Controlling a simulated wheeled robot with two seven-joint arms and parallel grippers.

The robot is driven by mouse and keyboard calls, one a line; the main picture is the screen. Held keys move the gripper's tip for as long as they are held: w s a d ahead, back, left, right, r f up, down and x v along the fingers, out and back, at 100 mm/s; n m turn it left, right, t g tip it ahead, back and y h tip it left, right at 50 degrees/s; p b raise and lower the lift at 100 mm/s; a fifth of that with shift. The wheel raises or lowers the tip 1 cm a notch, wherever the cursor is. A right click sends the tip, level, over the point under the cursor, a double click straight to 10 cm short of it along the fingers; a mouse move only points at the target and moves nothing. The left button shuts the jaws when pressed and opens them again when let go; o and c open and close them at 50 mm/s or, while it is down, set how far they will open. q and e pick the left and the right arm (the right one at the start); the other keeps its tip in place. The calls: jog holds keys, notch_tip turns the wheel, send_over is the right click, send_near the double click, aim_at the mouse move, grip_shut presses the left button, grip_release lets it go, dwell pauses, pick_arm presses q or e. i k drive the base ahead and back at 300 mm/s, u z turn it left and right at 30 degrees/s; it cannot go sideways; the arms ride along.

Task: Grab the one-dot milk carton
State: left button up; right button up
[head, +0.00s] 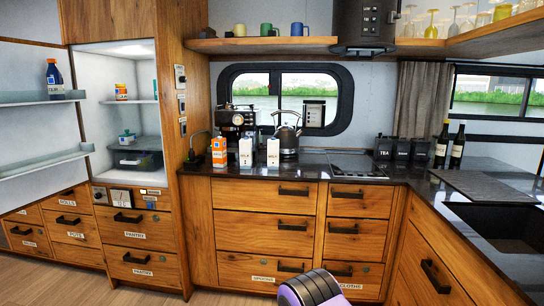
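Two white milk cartons stand upright on the dark counter: a left one (246,154) and a right one (273,153). An orange-and-white carton (219,152) stands just left of them. The white cartons carry small print, too small for me to tell which has one dot. A grey and purple rounded part of my own arm shows at the bottom edge, well below the counter top. Neither of my grippers is in view.
Behind the cartons stand a coffee machine (236,120) and a kettle (288,135). A cooktop (357,166), dark canisters (402,149) and two dark bottles (457,146) are to the right. The counter strip before the cartons is narrow and clear, with drawers (265,231) below.

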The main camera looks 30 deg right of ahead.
aim_at(273, 144)
jog(key=z, duration=1.1)
jog(key=i, duration=2.5)
jog(key=z, duration=0.5)
